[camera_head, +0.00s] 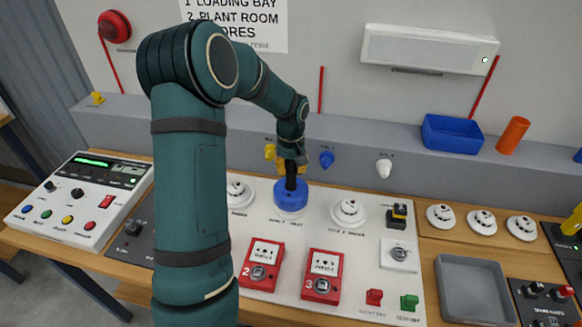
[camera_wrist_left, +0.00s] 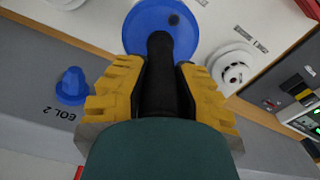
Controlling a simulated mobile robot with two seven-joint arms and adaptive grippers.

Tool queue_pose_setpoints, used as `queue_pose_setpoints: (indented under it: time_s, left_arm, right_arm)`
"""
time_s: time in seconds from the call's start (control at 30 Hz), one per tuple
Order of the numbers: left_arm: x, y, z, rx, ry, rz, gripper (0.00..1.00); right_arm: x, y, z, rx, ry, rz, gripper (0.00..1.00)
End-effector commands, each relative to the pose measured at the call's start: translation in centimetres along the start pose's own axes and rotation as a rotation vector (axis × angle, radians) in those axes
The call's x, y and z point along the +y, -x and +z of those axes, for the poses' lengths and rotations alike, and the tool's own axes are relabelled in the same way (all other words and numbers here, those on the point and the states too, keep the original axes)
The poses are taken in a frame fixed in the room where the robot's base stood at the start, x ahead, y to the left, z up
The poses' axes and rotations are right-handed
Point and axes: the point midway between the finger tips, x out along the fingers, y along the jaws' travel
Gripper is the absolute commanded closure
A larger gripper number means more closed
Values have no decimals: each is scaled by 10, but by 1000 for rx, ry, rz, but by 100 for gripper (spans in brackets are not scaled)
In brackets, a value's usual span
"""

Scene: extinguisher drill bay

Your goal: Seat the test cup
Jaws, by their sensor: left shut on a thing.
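The test cup (camera_head: 290,197) is blue with a black upright handle, over the middle detector position on the white panel (camera_head: 385,225). A white ring shows below its rim; I cannot tell if the cup touches it. My left gripper (camera_head: 291,162), with yellow fingers, is shut on the black handle from above. In the left wrist view the handle (camera_wrist_left: 160,70) stands between the fingers of the gripper (camera_wrist_left: 160,68), with the blue cup (camera_wrist_left: 160,18) beyond. Detector heads (camera_head: 238,190) and (camera_head: 348,211) sit either side. My right gripper is out of view.
Red call points (camera_head: 263,265) and (camera_head: 322,277) stand in front. A control panel (camera_head: 82,200) is at left. A blue bin (camera_head: 452,134) and orange cylinder (camera_head: 512,135) are on the ledge. A grey tray (camera_head: 473,260) and spare detectors (camera_head: 481,222) are at right.

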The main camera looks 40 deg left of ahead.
Motion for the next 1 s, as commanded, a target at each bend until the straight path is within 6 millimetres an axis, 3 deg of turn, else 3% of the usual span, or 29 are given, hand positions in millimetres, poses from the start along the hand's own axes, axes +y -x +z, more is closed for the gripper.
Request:
queue_pose_setpoints:
  time_s: [1.0]
  left_arm:
    - [0,-14,0,0,0,0,100]
  right_arm:
    - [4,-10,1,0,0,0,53]
